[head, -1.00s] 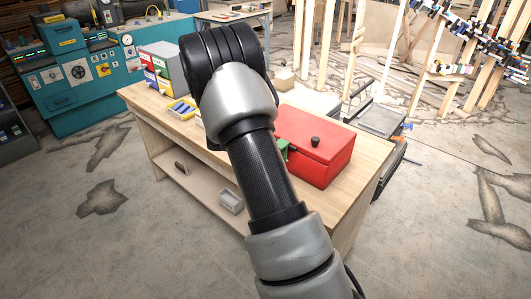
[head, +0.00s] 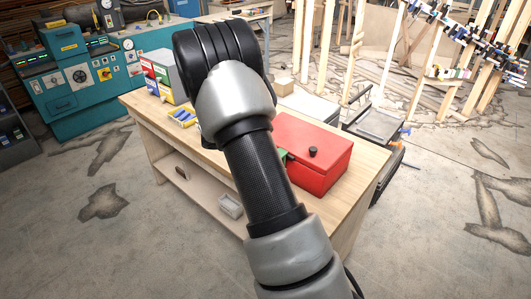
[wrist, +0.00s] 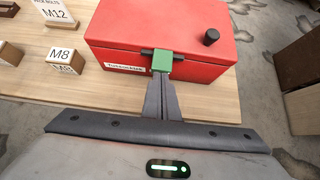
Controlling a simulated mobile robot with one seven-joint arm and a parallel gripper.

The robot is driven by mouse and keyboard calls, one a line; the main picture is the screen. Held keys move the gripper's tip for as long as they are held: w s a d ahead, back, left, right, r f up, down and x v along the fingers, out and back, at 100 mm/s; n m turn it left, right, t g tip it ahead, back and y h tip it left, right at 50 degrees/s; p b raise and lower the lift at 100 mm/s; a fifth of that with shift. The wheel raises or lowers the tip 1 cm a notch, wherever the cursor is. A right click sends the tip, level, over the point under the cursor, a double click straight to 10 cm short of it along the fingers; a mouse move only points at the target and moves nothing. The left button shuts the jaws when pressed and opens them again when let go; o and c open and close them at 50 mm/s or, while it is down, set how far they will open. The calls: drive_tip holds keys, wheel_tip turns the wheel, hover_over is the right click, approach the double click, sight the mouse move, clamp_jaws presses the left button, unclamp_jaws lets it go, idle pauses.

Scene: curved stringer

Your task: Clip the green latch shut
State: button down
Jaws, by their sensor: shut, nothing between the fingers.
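A red box (head: 318,165) with a black knob on its lid stands on the wooden workbench. The red box (wrist: 200,30) fills the top of the wrist view, with its lid down. In the head view only a bit of the green latch (head: 283,155) shows beside my arm. My gripper (wrist: 160,78) is shut and empty, its fingertips at the latch's lower edge. I cannot tell whether they touch it. My arm hides the gripper in the head view.
Wooden blocks stand left of the box, one labelled M8 (wrist: 64,60). The bench top (head: 365,160) is clear right of the box. A small grey bin (head: 230,206) sits on the lower shelf.

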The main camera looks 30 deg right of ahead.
wheel_tip(320, 180, up, 6)
drive_tip(key=a, duration=0.1)
drive_tip(key=shift+s+a, duration=0.25)
drive_tip(key=shift+r, duration=0.1)
drive_tip(key=s+a+r+m+y, duration=0.2)
drive_tip(key=s+a+r+m, duration=0.2)
drive_tip(key=s+r+m, duration=0.25)
drive_tip(key=s+a+r+m+y, duration=0.2)
drive_tip(key=s+a+r+m, duration=0.2)
drive_tip(key=s+r+m, duration=0.3)
drive_tip(key=s+a+r+m+t+y, duration=0.1)
drive_tip(key=s+a+r+m+y, duration=0.1)
drive_tip(key=s+a+m, duration=0.2)
drive_tip(key=s+a+r+m+t+y, duration=0.1)
drive_tip(key=s+a+r+m+y, duration=0.1)
drive_tip(key=s+a, duration=0.7)
drive_tip(key=s+m+y, duration=0.1)
drive_tip(key=s+m, duration=0.1)
drive_tip(key=s, duration=0.2)
drive_tip(key=shift+a+r, duration=0.2)
drive_tip(key=shift+r, duration=0.1)
drive_tip(key=shift+m, duration=0.25)
